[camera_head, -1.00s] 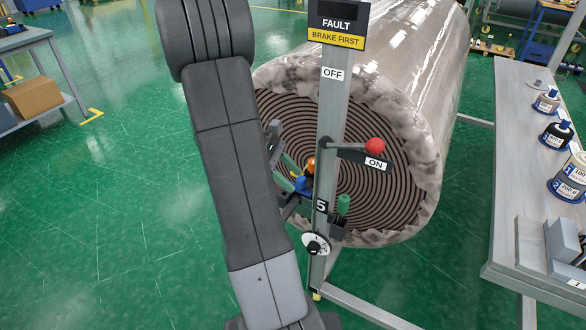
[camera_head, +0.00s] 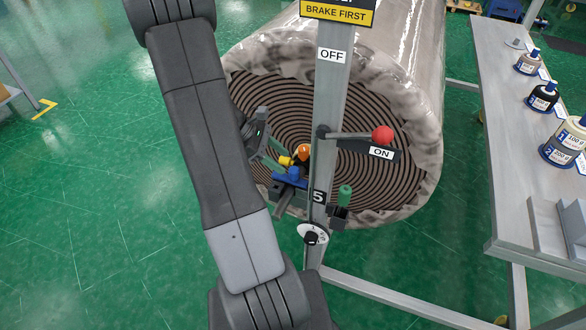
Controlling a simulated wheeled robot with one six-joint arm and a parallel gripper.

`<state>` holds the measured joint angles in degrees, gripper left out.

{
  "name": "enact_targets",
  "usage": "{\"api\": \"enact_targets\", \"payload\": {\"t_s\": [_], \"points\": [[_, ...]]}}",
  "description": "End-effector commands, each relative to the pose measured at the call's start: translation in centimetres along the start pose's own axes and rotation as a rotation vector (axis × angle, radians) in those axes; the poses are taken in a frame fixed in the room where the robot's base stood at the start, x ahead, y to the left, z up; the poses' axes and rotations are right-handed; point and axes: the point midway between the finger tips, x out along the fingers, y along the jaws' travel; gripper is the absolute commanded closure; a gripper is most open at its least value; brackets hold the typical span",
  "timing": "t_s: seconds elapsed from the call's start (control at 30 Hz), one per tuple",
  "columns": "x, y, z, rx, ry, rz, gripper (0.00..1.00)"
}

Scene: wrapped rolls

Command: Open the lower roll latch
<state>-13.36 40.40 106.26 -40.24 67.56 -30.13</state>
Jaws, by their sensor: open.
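A large wrapped roll (camera_head: 400,75) lies behind a grey upright post (camera_head: 335,95), its spiral end facing me. Low on the post sit small coloured parts: an orange knob (camera_head: 303,152), a yellow piece (camera_head: 286,161), a blue part (camera_head: 290,177) and a green handle (camera_head: 345,195). I cannot tell which of these is the lower roll latch. My gripper (camera_head: 272,160) is open, left of the post and close to the yellow and blue parts. Its fingertips are small and partly hidden by my arm, so contact is unclear.
A lever with a red ball (camera_head: 382,135) sticks out right of the post by an ON plate (camera_head: 381,153). A dial (camera_head: 313,234) sits below the number 5. A bench (camera_head: 497,130) with bottles stands at right. Green floor is open at left.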

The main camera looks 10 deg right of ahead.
Motion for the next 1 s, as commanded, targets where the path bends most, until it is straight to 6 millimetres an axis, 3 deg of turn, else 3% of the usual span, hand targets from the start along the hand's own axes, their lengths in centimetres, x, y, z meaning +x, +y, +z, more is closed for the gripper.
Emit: {"api": "enact_targets", "payload": {"t_s": [0.1, 0.3, 0.73, 1.0], "points": [[2.5, -0.1, 0.0, -0.001, -0.002, -0.005, 0.50], [5.2, 0.0, 0.0, 0.001, 0.000, -0.002, 0.50], [6.1, 0.0, 0.0, 0.000, 0.001, 0.000, 0.50], [6.0, 0.0, 0.0, 0.000, 0.001, 0.000, 1.00]]}}
